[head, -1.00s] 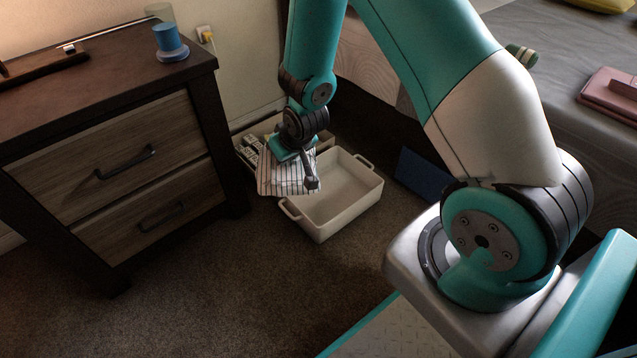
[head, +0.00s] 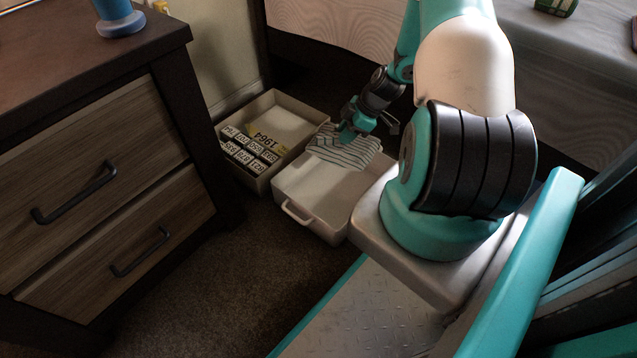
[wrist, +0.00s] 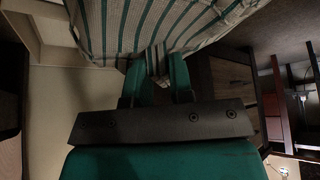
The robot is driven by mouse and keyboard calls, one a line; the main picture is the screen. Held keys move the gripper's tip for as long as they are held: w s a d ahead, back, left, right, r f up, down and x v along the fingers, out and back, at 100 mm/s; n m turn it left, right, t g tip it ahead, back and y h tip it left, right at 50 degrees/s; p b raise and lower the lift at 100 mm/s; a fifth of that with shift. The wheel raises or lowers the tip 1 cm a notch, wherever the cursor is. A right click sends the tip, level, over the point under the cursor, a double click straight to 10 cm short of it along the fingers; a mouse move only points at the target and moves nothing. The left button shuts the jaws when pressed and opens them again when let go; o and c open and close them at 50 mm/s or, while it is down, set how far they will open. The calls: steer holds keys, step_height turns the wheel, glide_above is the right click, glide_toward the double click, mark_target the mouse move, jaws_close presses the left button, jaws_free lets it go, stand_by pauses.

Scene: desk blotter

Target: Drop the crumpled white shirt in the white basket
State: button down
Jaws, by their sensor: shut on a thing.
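The crumpled shirt (head: 343,149) is white with dark stripes, and my gripper (head: 352,133) is shut on it. In the head view it hangs over the far part of the white basket (head: 307,222), a rectangular tub with handles on the floor. I cannot tell whether the shirt touches the basket. In the wrist view the striped cloth (wrist: 150,25) fills the top middle, pinched between my two fingers. The near part of the basket's inside is bare. The cloth hides part of its far side.
A second pale bin (head: 290,104) with several number-marked items stands just left of the basket. A dark wooden drawer unit (head: 120,130) stands at the left with a blue object (head: 120,18) on top. A bed-like grey surface (head: 530,50) is at the back right. Carpet (head: 220,280) is free in front.

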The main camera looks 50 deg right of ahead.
steer(key=shift+s+d+f, duration=0.15)
steer(key=shift+d+f, duration=0.2)
steer(key=shift+f, duration=0.15)
step_height(320, 180, down, 5)
steer(key=b, duration=0.5)
steer(key=shift+f, duration=0.2)
steer(key=c, duration=0.9)
jaws_free()
steer(key=shift+a, duration=0.1)
steer(key=shift+r, duration=0.15)
steer(key=p+v, duration=0.8)
steer(key=v, duration=0.9)
steer(key=shift+d, duration=0.25)
